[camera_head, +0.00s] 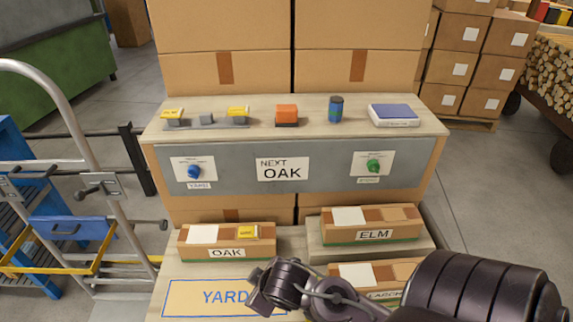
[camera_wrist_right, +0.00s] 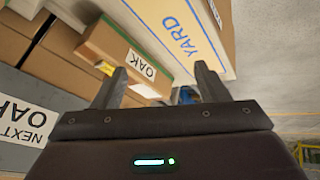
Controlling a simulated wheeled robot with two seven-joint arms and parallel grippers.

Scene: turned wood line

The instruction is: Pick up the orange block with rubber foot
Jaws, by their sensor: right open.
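The orange block (camera_head: 287,112) stands upright on the shelf top, near its middle. A thin dark foot shows along its bottom edge. My right gripper (camera_head: 262,290) is low in the front of the head view, well below and in front of the block, close to the YARD panel. In the right wrist view my right gripper (camera_wrist_right: 160,78) has its two fingers apart with nothing between them. The orange block does not show in the right wrist view. My left gripper is in neither view.
On the shelf top (camera_head: 255,131), yellow-topped pieces (camera_head: 238,112) and a small grey block (camera_head: 206,119) lie left of the block. A blue-green can (camera_head: 336,109) and a blue-topped white device (camera_head: 394,115) stand right. Cartons (camera_head: 222,72) rise behind. The OAK box (camera_head: 195,240) sits below.

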